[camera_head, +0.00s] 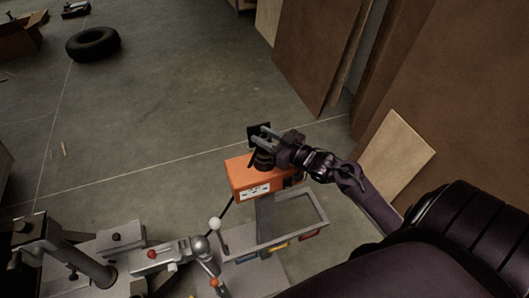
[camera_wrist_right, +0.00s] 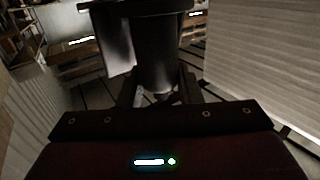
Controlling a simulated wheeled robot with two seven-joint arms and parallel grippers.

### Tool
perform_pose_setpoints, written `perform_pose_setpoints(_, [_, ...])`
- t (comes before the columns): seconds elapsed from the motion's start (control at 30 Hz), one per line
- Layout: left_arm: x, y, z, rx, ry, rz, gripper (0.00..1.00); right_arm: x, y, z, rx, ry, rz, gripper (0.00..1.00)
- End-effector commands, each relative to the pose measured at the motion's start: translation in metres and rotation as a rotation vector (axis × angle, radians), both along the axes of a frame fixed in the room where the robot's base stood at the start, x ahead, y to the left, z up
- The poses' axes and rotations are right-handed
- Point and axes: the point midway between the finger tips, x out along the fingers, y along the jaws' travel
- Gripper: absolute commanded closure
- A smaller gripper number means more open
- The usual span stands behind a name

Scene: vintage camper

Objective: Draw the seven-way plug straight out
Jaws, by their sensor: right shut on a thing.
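My right gripper (camera_head: 266,143) reaches in from the right, above the orange box on the stand. It is shut on a dark cylindrical thing, which I take for the seven-way plug (camera_head: 263,160). In the right wrist view the dark plug body (camera_wrist_right: 155,50) stands between the fingers, with a broad dark flange at its top. A black square plate (camera_head: 258,132) shows just behind the fingers. I cannot tell whether the plug is still seated in a socket. My left gripper is not in view.
The orange box (camera_head: 251,181) stands on a grey post above a grey tray frame (camera_head: 276,243). Grey metal fittings with a white-knobbed lever (camera_head: 215,224) lie to the left. Brown panels (camera_head: 315,55) and a pale board (camera_head: 396,155) lean at the right. A tyre (camera_head: 93,44) lies far off on open floor.

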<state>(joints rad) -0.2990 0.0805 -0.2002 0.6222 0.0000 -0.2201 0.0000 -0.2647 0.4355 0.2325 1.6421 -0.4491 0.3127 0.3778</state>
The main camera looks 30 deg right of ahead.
Motion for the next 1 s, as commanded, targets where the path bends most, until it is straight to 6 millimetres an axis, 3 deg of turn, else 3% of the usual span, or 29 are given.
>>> perform_pose_setpoints(0.37, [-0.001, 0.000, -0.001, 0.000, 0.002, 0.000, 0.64, 0.000, 0.000, 0.004, -0.001, -0.004, 0.000, 1.00])
perform_pose_setpoints(0.57, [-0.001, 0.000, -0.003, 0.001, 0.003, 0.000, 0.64, 0.000, 0.000, 0.021, -0.001, -0.005, 0.000, 1.00])
perform_pose_setpoints(0.77, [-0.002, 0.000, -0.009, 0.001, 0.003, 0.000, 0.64, 0.000, 0.000, 0.057, -0.003, -0.006, 0.002, 1.00])
perform_pose_setpoints(1.0, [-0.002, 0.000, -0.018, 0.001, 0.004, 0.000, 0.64, 0.000, 0.000, 0.114, -0.005, -0.008, 0.001, 1.00])
